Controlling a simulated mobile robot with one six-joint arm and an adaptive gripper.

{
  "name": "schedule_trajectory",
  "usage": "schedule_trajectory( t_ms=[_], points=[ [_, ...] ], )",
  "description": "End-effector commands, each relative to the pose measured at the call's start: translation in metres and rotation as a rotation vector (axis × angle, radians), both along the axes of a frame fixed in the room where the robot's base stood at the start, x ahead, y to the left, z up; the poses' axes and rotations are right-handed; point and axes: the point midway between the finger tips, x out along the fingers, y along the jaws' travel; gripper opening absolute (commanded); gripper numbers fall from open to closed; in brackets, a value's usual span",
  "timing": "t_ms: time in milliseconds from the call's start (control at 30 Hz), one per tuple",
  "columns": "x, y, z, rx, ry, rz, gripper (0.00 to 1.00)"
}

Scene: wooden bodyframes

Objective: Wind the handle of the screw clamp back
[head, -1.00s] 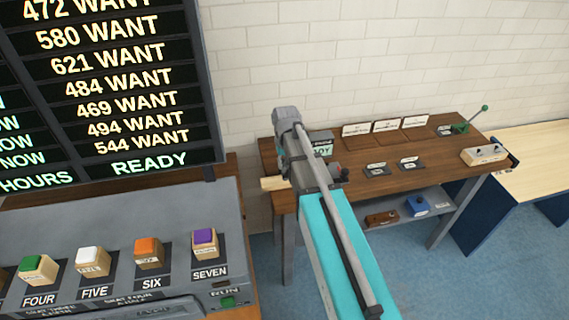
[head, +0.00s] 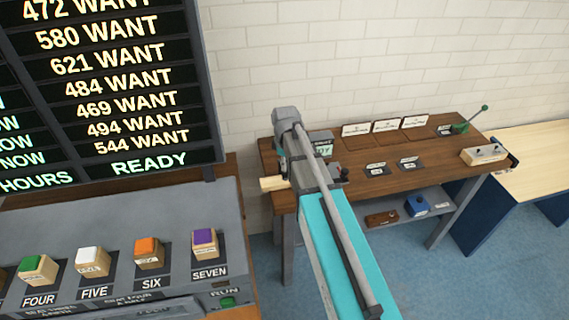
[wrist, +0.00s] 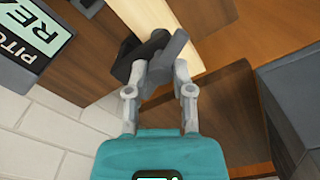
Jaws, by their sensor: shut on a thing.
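In the wrist view my gripper (wrist: 161,76) is shut on the grey handle (wrist: 176,44) of the dark screw clamp (wrist: 145,58). The handle is a short bar, slanted in the picture, between my two fingertips. The clamp sits against a pale wooden piece (wrist: 127,32), and part of it is hidden behind the handle and fingers. In the head view my arm covers the gripper and most of the clamp at the left end of the brown bench (head: 350,190). The pale wood (head: 272,183) sticks out past that bench end.
A small display (wrist: 38,40) stands close to the clamp. A grey box-like surface (wrist: 292,105) is at the right of the wrist view. The button console (head: 130,215) stands left of my arm. Label cards (head: 386,126) and a green lever (head: 462,127) are on the bench.

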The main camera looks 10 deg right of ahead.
Motion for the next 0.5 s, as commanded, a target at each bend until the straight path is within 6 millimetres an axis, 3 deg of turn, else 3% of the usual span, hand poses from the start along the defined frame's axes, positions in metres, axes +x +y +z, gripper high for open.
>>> schedule_trajectory(
  t_ms=[500],
  points=[
    [-0.0019, 0.0009, -0.0007, 0.002, 0.004, 0.48, 0.0]
  ],
)
